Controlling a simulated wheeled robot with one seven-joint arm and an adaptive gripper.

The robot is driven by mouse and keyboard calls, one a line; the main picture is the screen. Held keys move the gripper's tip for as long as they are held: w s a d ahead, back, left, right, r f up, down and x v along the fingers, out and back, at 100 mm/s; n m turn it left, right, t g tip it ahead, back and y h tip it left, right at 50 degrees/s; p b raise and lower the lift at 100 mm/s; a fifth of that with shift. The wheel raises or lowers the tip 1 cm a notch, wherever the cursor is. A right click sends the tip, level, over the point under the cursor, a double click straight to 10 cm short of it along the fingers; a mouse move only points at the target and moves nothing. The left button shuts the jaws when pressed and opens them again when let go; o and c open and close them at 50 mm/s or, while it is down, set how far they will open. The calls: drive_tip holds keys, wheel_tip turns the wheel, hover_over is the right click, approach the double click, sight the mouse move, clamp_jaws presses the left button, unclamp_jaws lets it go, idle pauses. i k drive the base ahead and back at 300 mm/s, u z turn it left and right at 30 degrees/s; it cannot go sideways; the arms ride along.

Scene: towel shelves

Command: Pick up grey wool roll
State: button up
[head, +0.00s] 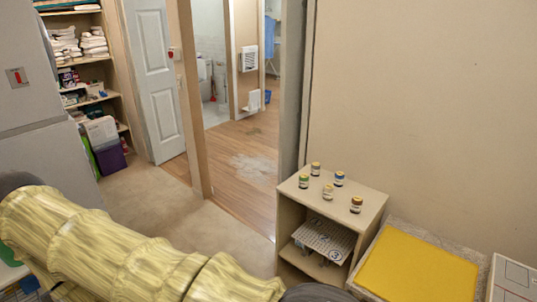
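I cannot make out a grey wool roll for certain. A greyish-white patterned item (326,238) with a round number mark lies inside the small open cabinet (364,204); I cannot tell whether it is a roll or something flat. My gripper is not in view. A thick, yellowish, ribbed length that seems to be my arm crosses the lower left of the head view and hides what is behind it.
Several small jars, one with a blue lid (339,178), stand on the cabinet. A yellow flat-topped item (418,268) and a white box (512,280) are at its right. Shelves with folded towels (93,43) stand at the far left. The carpet (160,200) is open toward a doorway.

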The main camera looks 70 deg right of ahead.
sight(315, 167)
drive_tip(key=u, duration=0.05)
drive_tip(key=k, duration=1.4)
drive_tip(key=z, duration=1.55)
drive_tip(key=i, duration=0.25)
drive_tip(key=z, duration=0.05)
